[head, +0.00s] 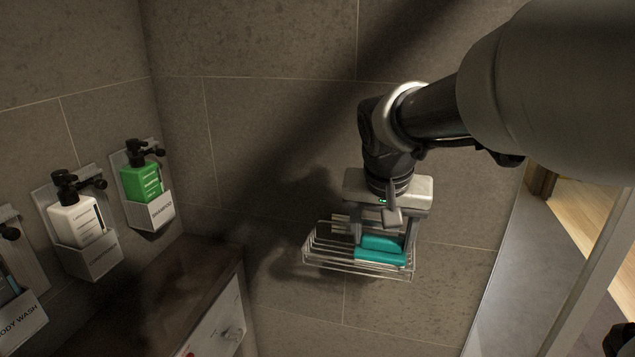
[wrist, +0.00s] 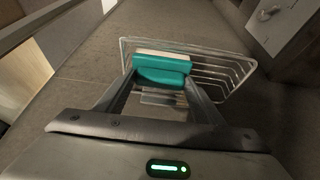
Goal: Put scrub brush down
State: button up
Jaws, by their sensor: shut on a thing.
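The scrub brush (head: 382,250) is teal, with a pale strip along one side that shows in the wrist view (wrist: 160,70). My gripper (head: 388,240) points down and is shut on the scrub brush. In the head view, the brush appears within the outline of a wire basket (head: 318,259) on the tiled wall. In the wrist view, the basket (wrist: 225,75) lies beyond and to the right of the brush. I cannot tell whether the brush touches the basket's wires. The fingers hide part of the brush.
Wall dispensers hang at the left: green shampoo (head: 141,182), white conditioner (head: 75,222) and a partly cut-off body wash (head: 14,310). A dark counter ledge (head: 165,290) stands below them, left of the basket. A door frame (head: 600,265) stands at the right.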

jog(key=o, duration=0.7)
jog(key=shift+f, duration=0.1)
jog(key=shift+r, duration=0.4)
jog(key=p+v, duration=0.1)
jog(key=v, duration=1)
jog(key=s+f+n, duration=0.1)
jog(key=s+f, duration=0.2)
jog(key=s, duration=0.1)
jog(key=s+d+f+n+y, duration=0.1)
jog(key=s+f, duration=0.2)
jog(key=s, duration=0.2)
jog(key=s+f+n+t, duration=0.1)
jog(key=s+f, duration=0.2)
jog(key=s, duration=0.2)
jog(key=shift+s+d+f+n, duration=0.15)
jog(key=shift+f+n, duration=0.15)
